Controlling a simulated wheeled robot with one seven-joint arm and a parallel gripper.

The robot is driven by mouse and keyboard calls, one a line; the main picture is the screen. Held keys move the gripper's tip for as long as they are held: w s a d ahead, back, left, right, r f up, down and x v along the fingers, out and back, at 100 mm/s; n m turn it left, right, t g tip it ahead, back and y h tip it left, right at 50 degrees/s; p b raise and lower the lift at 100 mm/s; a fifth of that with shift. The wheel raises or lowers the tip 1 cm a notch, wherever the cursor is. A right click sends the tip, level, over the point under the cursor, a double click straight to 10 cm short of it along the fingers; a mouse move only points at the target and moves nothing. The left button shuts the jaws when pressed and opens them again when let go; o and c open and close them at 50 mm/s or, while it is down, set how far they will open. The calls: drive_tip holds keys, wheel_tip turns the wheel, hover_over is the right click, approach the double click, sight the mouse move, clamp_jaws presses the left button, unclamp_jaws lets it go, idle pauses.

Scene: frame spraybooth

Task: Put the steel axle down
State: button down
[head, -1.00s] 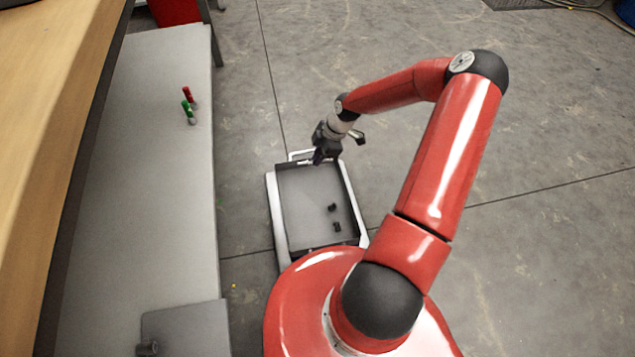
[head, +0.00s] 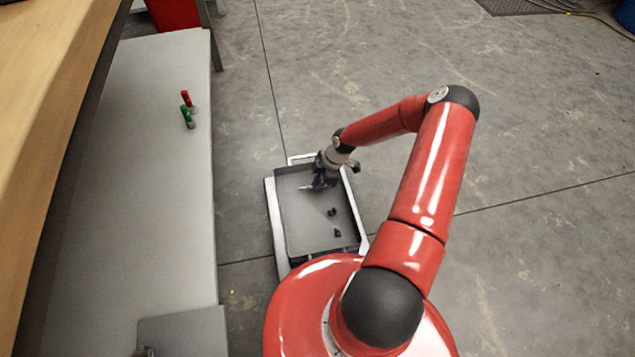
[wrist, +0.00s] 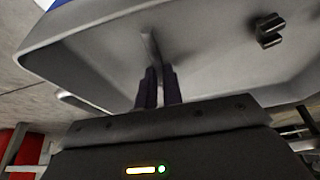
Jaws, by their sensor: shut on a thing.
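My gripper (head: 318,183) is over the far part of a grey tray (head: 285,225) in the head view, low near its floor. The steel axle (head: 305,188) shows as a small light rod at the fingertips. In the wrist view the two dark fingers (wrist: 157,88) are shut on the axle (wrist: 150,50), which sticks out beyond them toward the tray floor. I cannot tell whether the axle touches the floor. The fingers hide its held part.
Two small dark parts lie in the near half of the tray, one farther (head: 332,212) and one nearer (head: 338,233). One dark part also shows in the wrist view (wrist: 269,30). A grey bench (head: 150,220) on the left carries red (head: 186,98) and green (head: 186,115) pieces.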

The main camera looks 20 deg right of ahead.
drive_tip(key=shift+f, duration=0.15)
drive_tip(key=c, duration=1.5)
unclamp_jaws()
drive_tip(key=shift+c, duration=0.2)
